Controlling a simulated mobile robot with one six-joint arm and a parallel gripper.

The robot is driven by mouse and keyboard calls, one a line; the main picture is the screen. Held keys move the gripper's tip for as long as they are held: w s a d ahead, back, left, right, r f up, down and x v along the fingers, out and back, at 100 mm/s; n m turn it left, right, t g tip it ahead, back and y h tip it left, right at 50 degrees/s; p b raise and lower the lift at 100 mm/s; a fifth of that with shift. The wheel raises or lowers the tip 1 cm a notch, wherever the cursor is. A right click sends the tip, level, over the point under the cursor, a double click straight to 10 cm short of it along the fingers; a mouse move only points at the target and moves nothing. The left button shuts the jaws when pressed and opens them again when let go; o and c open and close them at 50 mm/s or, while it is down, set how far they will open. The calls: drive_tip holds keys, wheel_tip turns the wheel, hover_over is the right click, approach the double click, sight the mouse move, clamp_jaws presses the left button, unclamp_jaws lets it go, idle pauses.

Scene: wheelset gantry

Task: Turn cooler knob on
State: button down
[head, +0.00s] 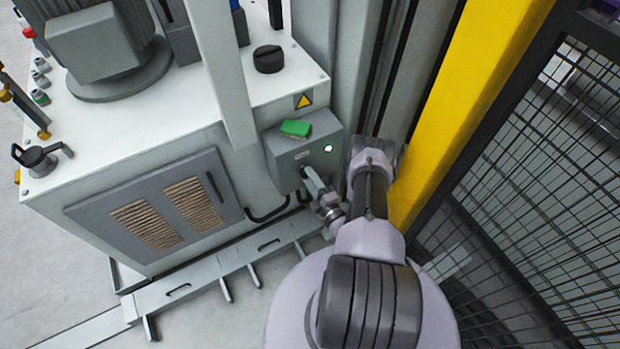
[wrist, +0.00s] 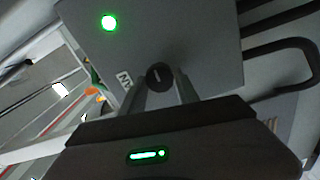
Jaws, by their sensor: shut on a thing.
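The grey control box (head: 283,169) is on the side of the white cooler cabinet, and its face fills the top of the wrist view (wrist: 190,35). A round black knob (wrist: 158,76) with a pale pointer line sits on that face, between my gripper's two fingers (wrist: 160,88). The fingers are shut on it from both sides. In the head view my gripper (head: 305,172) reaches the lower part of the box face, and the knob is mostly hidden there. A lamp (head: 328,148) on the box glows green, also in the wrist view (wrist: 109,22).
A green block (head: 295,128) lies on top of the box. A black cap (head: 268,59) and a motor (head: 97,42) are on the cabinet top. A yellow post (head: 465,105) and black mesh fence (head: 540,170) stand to the right of my arm. Open floor (head: 50,270) lies at left.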

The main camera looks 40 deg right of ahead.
drive_tip(key=shift+w+r, duration=0.1)
drive_tip(key=c, duration=0.9)
unclamp_jaws()
